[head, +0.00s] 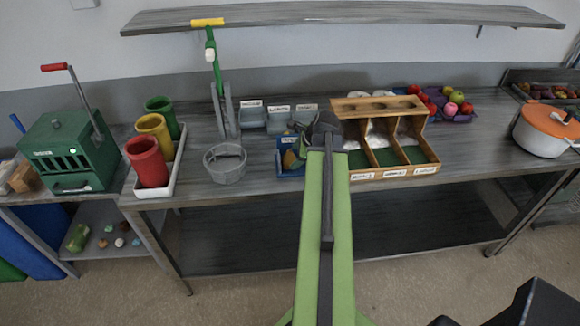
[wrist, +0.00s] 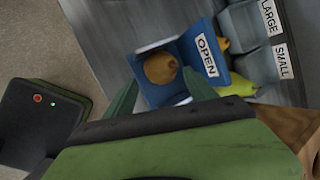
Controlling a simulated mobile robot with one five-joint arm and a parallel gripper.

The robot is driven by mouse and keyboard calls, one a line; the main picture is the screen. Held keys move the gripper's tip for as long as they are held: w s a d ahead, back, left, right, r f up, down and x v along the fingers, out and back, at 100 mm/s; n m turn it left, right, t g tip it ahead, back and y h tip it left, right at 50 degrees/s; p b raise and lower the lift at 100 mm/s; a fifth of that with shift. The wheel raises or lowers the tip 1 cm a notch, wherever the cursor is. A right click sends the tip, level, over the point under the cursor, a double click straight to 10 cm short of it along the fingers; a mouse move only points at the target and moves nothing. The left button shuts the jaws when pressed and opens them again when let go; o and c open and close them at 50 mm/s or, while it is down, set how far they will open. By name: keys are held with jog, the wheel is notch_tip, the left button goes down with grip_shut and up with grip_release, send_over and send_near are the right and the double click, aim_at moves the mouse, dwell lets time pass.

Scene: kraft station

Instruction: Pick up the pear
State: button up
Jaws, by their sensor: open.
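Grey bins labelled by size (head: 281,118) stand behind the tray. A wooden sorter (head: 393,173) with green compartments is close on the right. A grey bucket (head: 225,163) stands on the left. A shelf (head: 350,14) hangs above the bench.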

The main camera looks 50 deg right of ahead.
aim_at(291, 157)
jog(key=b+x, duration=0.4)
jog(key=x, duration=0.1)
jog(key=shift+w+a, duration=0.1)
jog(key=shift+w, duration=0.15)
jog(key=shift+s+r, duration=0.1)
jog(key=shift+r, duration=0.05)
jog(key=c, duration=1.4)
jog(key=shift+r, duration=0.1)
